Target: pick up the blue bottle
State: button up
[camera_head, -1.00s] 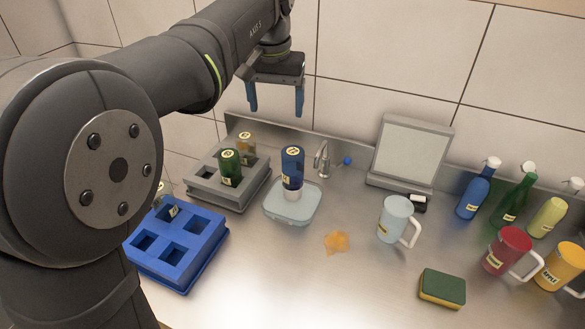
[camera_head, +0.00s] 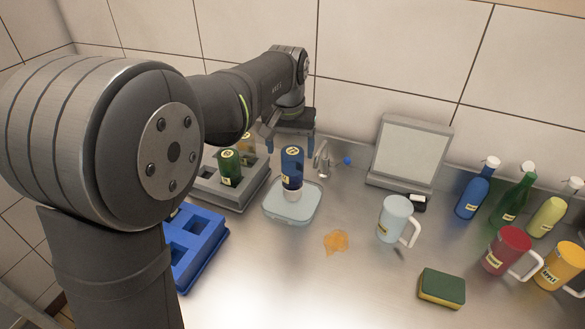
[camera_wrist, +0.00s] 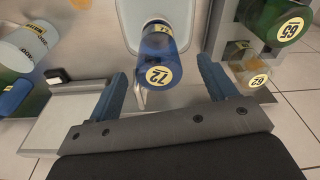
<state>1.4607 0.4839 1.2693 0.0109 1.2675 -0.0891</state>
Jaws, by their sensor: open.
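A blue bottle (camera_head: 292,178) with a yellow round label stands cap-down on a pale blue-grey dish (camera_head: 275,211). In the wrist view the blue bottle (camera_wrist: 172,46) shows a label reading 72 and lies ahead, between the lines of my two fingers. My gripper (camera_head: 289,149) is open and empty, by the bottle's upper end, with one finger showing on each side of it. In the wrist view my gripper (camera_wrist: 162,72) has its blue fingers wide apart, and I cannot tell whether they flank the bottle.
A grey rack (camera_head: 245,193) with a green bottle (camera_head: 230,168) and an amber one stands left of the dish. A tap (camera_head: 321,160) is close on the right. A blue rack (camera_head: 200,260), a pale mug (camera_head: 393,218) and an orange spill (camera_head: 336,241) are nearer.

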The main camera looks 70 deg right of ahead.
aim_at(293, 150)
jog(key=f, duration=0.2)
jog(key=d+f, duration=0.1)
jog(key=f, duration=0.1)
jog(key=shift+d+f, duration=0.2)
jog(key=shift+f, duration=0.2)
jog(key=c, duration=1.2)
jog(key=shift+c, duration=0.2)
jog(key=shift+r, duration=0.15)
jog(key=shift+r, duration=0.65)
notch_tip(293, 150, up, 3)
jog(key=s+a+r, duration=0.2)
jog(key=s+r, duration=0.3)
jog(key=r, duration=0.1)
jog(key=s+a+r, duration=0.2)
jog(key=s+r, duration=0.3)
jog(key=r, duration=0.1)
jog(key=shift+s+a+r, duration=0.25)
jog(key=shift+s, duration=0.15)
